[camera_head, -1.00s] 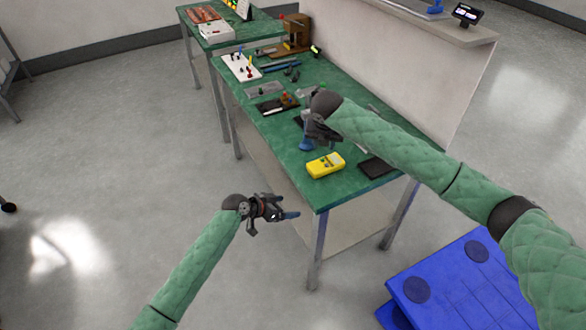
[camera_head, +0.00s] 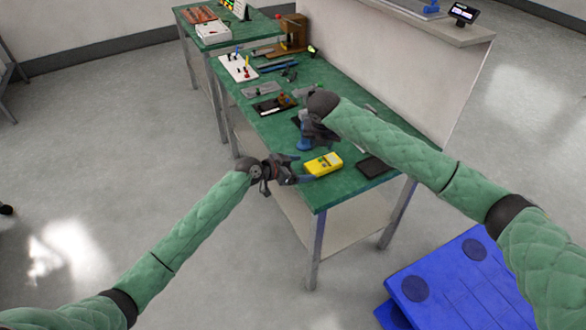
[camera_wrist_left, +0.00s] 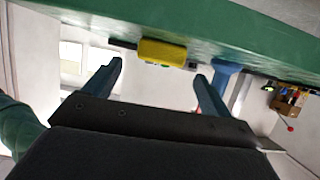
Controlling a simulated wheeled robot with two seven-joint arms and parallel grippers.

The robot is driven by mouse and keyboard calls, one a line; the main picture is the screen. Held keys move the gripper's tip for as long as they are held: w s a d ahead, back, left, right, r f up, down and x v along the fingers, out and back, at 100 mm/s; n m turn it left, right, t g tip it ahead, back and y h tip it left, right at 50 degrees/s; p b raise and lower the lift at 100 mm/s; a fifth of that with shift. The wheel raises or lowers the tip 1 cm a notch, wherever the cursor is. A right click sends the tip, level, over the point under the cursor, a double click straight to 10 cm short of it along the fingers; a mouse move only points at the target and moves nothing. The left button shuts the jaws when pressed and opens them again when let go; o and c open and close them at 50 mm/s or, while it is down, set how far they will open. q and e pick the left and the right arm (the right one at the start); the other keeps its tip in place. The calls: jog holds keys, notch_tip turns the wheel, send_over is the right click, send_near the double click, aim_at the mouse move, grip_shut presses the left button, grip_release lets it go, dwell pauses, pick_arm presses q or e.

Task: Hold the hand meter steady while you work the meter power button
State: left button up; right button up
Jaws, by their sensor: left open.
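The yellow hand meter (camera_head: 323,164) lies on the green table (camera_head: 345,186) near its front corner. It also shows in the left wrist view (camera_wrist_left: 163,51), beyond and between my fingers. Its power button is too small to make out. My left gripper (camera_head: 301,170) is open and empty at the table's left edge, just left of the meter, its fingers pointing toward it. Both fingers show apart in the left wrist view (camera_wrist_left: 160,72). My right gripper (camera_head: 306,140) points down over the table just behind the meter; its jaws are too small and dark to read.
A dark flat pad (camera_head: 373,167) lies right of the meter. A dark tray (camera_head: 274,104), a white board with pegs (camera_head: 238,68) and a wooden stand (camera_head: 294,36) are farther back. A partition wall (camera_head: 385,70) borders the table's right side. A blue platform (camera_head: 440,283) stands on the floor.

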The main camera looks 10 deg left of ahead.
aim_at(312, 167)
pick_arm(q)
jog(key=shift+x, duration=1.95)
jog(key=c, duration=1.2)
pick_arm(e)
grip_shut()
dwell(0.5)
